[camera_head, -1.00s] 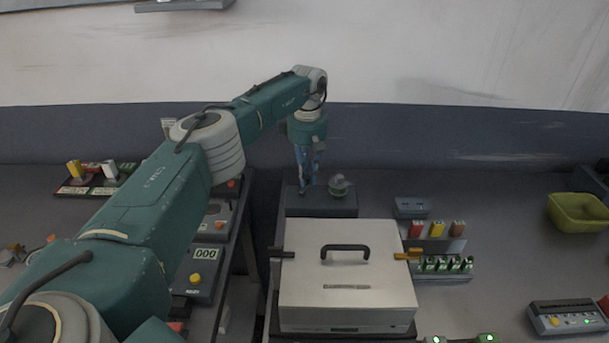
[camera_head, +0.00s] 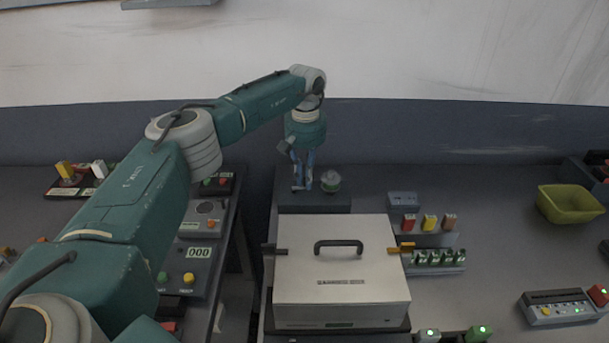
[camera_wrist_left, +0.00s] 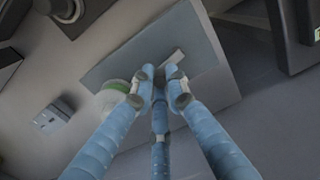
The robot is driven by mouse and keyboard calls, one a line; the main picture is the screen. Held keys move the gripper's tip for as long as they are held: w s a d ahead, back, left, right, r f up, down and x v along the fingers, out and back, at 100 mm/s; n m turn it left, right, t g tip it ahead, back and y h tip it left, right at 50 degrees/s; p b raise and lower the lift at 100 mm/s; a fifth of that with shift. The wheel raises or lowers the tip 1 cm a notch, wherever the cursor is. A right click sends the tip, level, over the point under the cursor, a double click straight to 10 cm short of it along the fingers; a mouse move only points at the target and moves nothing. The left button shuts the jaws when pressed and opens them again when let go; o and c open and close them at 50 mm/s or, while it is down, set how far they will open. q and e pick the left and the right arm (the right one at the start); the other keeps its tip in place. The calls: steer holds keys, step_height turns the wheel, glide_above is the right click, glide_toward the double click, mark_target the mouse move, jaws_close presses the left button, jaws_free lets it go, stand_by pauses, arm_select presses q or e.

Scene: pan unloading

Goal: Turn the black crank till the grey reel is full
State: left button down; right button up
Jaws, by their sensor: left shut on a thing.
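My left gripper (camera_head: 302,187) points down over a dark grey box (camera_head: 318,206) at the back of the table. Its blue fingers are drawn together on the crank, which they hide almost entirely. In the left wrist view the fingertips (camera_wrist_left: 161,76) close at a small pale bar (camera_wrist_left: 173,58) on the box top. A round greyish-green reel (camera_head: 331,181) stands just right of the fingers; it also shows in the left wrist view (camera_wrist_left: 114,97), partly behind a finger. How full it is cannot be made out. My right gripper is out of view.
A large pale case (camera_head: 340,285) with a black handle stands in front of the box. Racks of coloured blocks (camera_head: 430,222) and a yellow-green bin (camera_head: 569,204) are to the right. Control panels (camera_head: 200,253) lie left, across a gap.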

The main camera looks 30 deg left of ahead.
arm_select(q)
steer(key=m, duration=0.3)
steer(key=shift+s+d+m, duration=0.3)
steer(key=shift+s+m, duration=0.1)
steer(key=shift+s+d+m, duration=0.1)
steer(key=shift+s+m, duration=0.2)
steer(key=shift+m, duration=0.7)
steer(key=shift+s+m, duration=0.2)
steer(key=shift+m, duration=0.2)
steer(key=c, duration=1.7)
jaws_free()
step_height(320, 180, up, 12)
